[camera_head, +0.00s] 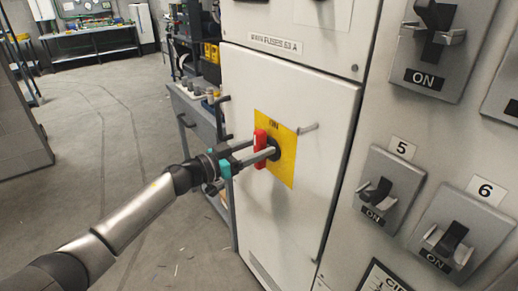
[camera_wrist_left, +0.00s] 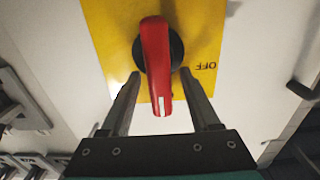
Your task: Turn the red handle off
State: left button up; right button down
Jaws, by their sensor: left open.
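The red handle (camera_head: 260,147) is a rotary switch on a yellow plate (camera_head: 285,172) on a white cabinet door. It stands about upright in the head view. In the left wrist view the red handle (camera_wrist_left: 156,62) extends downward from its black hub, with a white mark at its lower end. An OFF label (camera_wrist_left: 206,66) is on the plate to its right. My left gripper (camera_head: 264,151) is open at the handle. Its fingers lie on either side of the handle in the left wrist view (camera_wrist_left: 160,78), with visible gaps. My right gripper is out of view.
Grey switches marked ON, including switch 5 (camera_head: 376,190) and switch 6 (camera_head: 450,240), are on the right panel. A grey workbench (camera_head: 200,115) stands left of the cabinet. Open floor (camera_head: 110,130) lies farther left.

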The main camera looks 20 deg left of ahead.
pick_arm(q)
jog(key=shift+w+d, duration=0.15)
jog(key=shift+w, duration=0.05)
grip_shut()
dwell(0.5)
dwell(0.9)
